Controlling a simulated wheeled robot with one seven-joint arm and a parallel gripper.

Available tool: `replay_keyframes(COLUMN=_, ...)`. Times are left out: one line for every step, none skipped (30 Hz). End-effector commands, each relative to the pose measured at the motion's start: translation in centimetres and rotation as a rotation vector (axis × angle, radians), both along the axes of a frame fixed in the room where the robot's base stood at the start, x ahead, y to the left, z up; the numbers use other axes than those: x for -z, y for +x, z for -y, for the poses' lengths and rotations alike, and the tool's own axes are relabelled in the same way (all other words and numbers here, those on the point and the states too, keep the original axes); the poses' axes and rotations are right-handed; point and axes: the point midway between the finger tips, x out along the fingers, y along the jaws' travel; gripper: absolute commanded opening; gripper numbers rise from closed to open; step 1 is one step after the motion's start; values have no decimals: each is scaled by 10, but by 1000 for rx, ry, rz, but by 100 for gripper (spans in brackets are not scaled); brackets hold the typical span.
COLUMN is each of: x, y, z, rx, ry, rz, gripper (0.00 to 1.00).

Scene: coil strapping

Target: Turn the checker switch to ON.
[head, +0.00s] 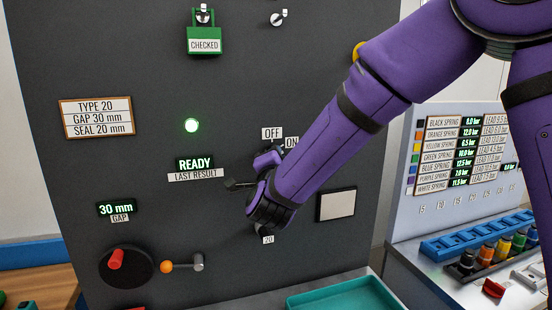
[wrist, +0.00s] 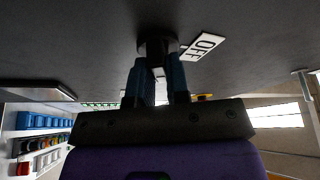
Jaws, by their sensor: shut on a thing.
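The checker switch is a dark round knob (wrist: 155,44) on the dark panel, seen in the wrist view beside the tilted OFF label (wrist: 206,44). My gripper (wrist: 159,72) is shut on this knob, with one finger on each side. In the head view my purple arm and wrist hide the knob and most of the gripper. The OFF label (head: 272,133) and the partly covered ON label (head: 291,142) show just above my wrist. Which way the knob points cannot be told.
A READY display (head: 195,164) and a lit green lamp (head: 191,125) are left of my wrist. A pale square plate (head: 336,205) is close on the right. A teal tray (head: 345,296) lies below.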

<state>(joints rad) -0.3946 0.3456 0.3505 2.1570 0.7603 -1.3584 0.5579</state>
Motion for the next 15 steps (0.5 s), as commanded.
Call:
replay_keyframes(x=1, y=0, z=0, rx=0, ry=0, rz=-4, gripper=0)
replay_keyframes(x=1, y=0, z=0, rx=0, ry=0, rz=-4, gripper=20)
replay_keyframes(x=1, y=0, z=0, rx=0, ry=0, rz=-3, gripper=30)
replay_keyframes(x=1, y=0, z=0, rx=0, ry=0, rz=-3, gripper=37)
replay_keyframes(x=1, y=0, z=0, rx=0, ry=0, rz=-2, gripper=42)
replay_keyframes(x=1, y=0, z=0, rx=0, ry=0, rz=-2, gripper=42)
replay_keyframes(x=1, y=0, z=0, rx=0, ry=0, rz=-2, gripper=42)
replay_keyframes(x=1, y=0, z=0, rx=0, ry=0, rz=-2, gripper=42)
replay_keyframes(x=1, y=0, z=0, rx=0, ry=0, rz=-1, gripper=42)
replay_keyframes(x=1, y=0, z=0, rx=0, ry=0, rz=-1, gripper=42)
replay_keyframes(x=1, y=0, z=0, rx=0, ry=0, rz=-1, gripper=42)
replay_keyframes(x=1, y=0, z=0, rx=0, ry=0, rz=-1, gripper=42)
replay_keyframes(x=1, y=-1, z=0, rx=0, ry=0, rz=-1, gripper=42)
replay_keyframes(x=1, y=-2, z=0, rx=0, ry=0, rz=-1, gripper=42)
replay_keyframes(x=1, y=-4, z=0, rx=0, ry=0, rz=-1, gripper=42)
